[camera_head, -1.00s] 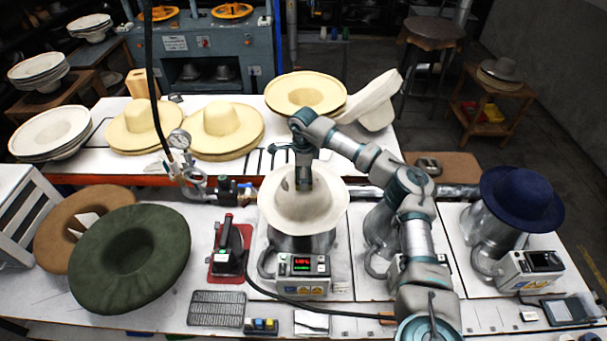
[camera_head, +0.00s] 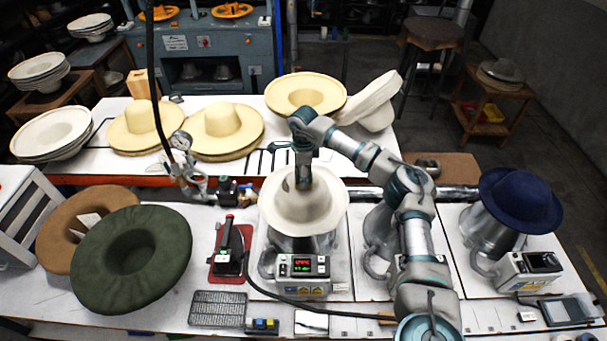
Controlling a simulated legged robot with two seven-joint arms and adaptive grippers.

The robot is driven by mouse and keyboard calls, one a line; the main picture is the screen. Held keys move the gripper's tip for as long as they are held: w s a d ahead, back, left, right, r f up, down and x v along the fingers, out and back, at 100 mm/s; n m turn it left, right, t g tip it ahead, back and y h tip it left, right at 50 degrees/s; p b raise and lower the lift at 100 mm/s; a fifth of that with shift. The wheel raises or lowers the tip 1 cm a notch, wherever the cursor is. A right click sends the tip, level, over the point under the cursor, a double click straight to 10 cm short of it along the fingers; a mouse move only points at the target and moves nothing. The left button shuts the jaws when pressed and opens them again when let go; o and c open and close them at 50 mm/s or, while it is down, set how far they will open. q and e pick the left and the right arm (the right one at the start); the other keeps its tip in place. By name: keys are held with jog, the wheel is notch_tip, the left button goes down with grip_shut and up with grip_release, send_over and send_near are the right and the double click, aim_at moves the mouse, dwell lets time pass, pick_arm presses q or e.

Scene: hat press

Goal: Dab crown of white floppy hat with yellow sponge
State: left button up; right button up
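The white floppy hat (camera_head: 325,212) sits brim-down on a metal form of the middle press, which has a lit red and green display. My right arm comes in from the lower right and bends over the hat. My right gripper (camera_head: 304,184) points down at the hat's crown, touching or just above it. A small yellowish patch at its fingertips may be the yellow sponge, but it is too small and covered to be sure. Whether the fingers are closed on it cannot be made out. My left gripper is not in view.
A green hat (camera_head: 128,258) and a brown hat (camera_head: 75,240) lie at the left. An iron (camera_head: 230,248) stands on a red pad beside the press. A navy hat (camera_head: 521,200) sits on the right press. Straw hats (camera_head: 226,125) and a gauge with a hanging hose stand behind.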

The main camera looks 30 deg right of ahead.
notch_tip(320, 180, up, 4)
jog(key=shift+f+p, duration=0.15)
jog(key=shift+p, duration=0.85)
jog(key=shift+r, duration=0.95)
jog(key=shift+f, duration=0.1)
jog(key=shift+f+b, duration=1.5)
jog(key=shift+f, duration=1.45)
jog(key=shift+f, duration=0.45)
jog(key=shift+s+f, duration=0.1)
jog(key=shift+s, duration=0.05)
